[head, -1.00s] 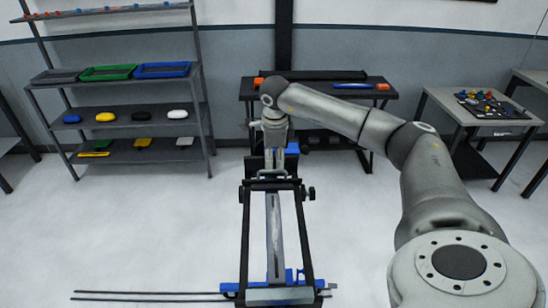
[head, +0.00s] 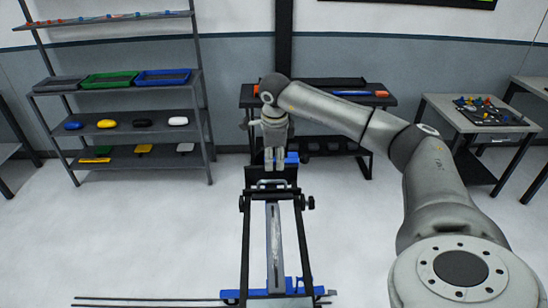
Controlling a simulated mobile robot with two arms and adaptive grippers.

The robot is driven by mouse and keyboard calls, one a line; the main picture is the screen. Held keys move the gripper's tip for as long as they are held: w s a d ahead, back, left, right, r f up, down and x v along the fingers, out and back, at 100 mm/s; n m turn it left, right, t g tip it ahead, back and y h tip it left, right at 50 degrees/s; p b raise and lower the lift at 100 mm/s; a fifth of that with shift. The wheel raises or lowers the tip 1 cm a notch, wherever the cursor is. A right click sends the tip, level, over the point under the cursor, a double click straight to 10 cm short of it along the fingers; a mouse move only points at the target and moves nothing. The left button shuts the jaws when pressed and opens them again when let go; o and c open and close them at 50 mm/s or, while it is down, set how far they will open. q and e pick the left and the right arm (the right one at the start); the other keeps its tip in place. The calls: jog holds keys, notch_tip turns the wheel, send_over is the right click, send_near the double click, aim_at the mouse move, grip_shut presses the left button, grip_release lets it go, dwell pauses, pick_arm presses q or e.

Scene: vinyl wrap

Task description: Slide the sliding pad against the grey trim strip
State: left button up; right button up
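A long grey strip (head: 275,245), which looks like the grey trim strip, runs lengthwise down the middle of a black-railed rig on the floor. My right gripper (head: 275,164) points down at the far end of this rig, just above a dark plate (head: 272,178). Its fingers are small in view, and I cannot tell whether they hold anything. I cannot pick out the sliding pad with certainty; it may be hidden at the gripper. My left gripper is out of view.
Blue parts (head: 292,158) sit beside the rig's far end. A dark table (head: 334,106) stands behind it. A shelf (head: 120,130) with trays and coloured pieces is at left, and a grey table (head: 440,104) at right. The floor either side of the rig is clear.

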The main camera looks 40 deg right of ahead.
notch_tip(320, 180, up, 12)
jog(key=s+a, duration=0.1)
jog(key=shift+s+a, duration=0.25)
jog(key=shift+s, duration=0.1)
jog(key=shift+f, duration=0.15)
jog(key=b, duration=1.3)
send_near(273, 182)
jog(key=f+p, duration=0.1)
jog(key=f, duration=0.1)
jog(key=w+d+f+p, duration=0.1)
jog(key=f, duration=0.2)
jog(key=f+p, duration=0.1)
jog(key=f, duration=0.1)
jog(key=shift+w+d+f, duration=0.15)
jog(key=shift+f, duration=0.2)
jog(key=shift+c, duration=0.4)
grip_shut()
